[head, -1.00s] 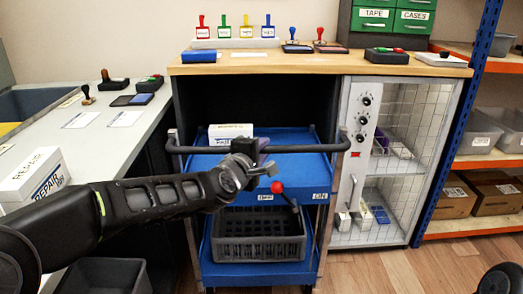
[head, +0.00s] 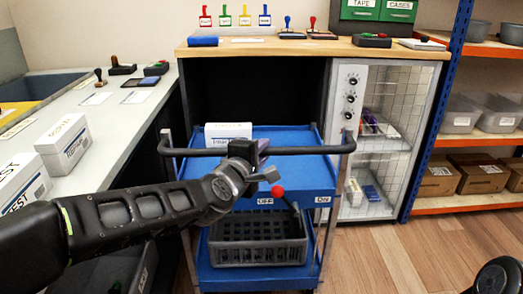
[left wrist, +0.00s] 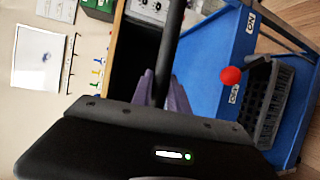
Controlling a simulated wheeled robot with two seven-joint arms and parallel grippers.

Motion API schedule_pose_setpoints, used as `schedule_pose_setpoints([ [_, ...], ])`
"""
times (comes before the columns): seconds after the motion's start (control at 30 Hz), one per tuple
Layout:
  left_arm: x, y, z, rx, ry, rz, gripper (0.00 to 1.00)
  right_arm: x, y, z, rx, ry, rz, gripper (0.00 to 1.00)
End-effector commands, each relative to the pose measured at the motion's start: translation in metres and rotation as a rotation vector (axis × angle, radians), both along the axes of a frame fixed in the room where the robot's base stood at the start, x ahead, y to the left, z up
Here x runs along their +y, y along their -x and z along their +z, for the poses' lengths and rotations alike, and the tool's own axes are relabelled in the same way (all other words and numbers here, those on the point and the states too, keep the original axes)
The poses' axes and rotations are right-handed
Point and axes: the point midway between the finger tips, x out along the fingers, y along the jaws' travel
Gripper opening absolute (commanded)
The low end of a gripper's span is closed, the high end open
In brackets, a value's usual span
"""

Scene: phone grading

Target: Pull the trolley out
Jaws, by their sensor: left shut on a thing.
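The blue trolley (head: 305,178) stands in front of the dark bay under the wooden counter. It has a dark push bar (head: 310,150) across its near side and a red-knobbed lever (head: 278,191) between OFF and ON labels. A white box (head: 222,133) stands on its top shelf and a grey crate (head: 258,252) on its lower shelf. My left gripper (head: 252,152) is shut on the push bar. In the left wrist view the bar (left wrist: 170,45) passes between the purple fingers (left wrist: 165,92).
A white side table (head: 110,130) with boxes runs along the left. A wire-fronted cabinet (head: 378,140) stands right of the bay, then a blue-posted shelf rack (head: 432,110). Wooden floor (head: 400,255) is open at the right front.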

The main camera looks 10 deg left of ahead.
Motion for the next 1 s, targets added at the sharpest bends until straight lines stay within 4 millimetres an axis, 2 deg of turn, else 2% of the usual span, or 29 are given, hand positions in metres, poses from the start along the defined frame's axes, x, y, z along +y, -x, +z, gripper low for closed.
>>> schedule_pose_setpoints([
  [0.27,0.0,0.0,-0.002,0.004,-0.001,0.0,0.0,0.0,0.0,0.0,0.0,0.0,0.0,0.36],
  [0.3,0.0,0.0,-0.002,0.004,-0.001,0.0,0.23,0.0,0.0,0.0,0.0,0.0,0.0,0.36],
  [0.53,0.0,0.0,-0.001,0.001,0.0,0.0,0.41,0.0,0.0,0.0,0.0,0.0,0.0,0.36],
  [0.83,0.0,0.002,0.001,-0.001,0.0,0.0,0.41,0.0,0.0,0.001,0.0,0.0,0.0,0.36],
  [1.0,0.003,0.017,0.005,-0.002,0.0,0.001,0.41,0.0,0.001,0.004,0.001,0.0,0.0,0.36],
])
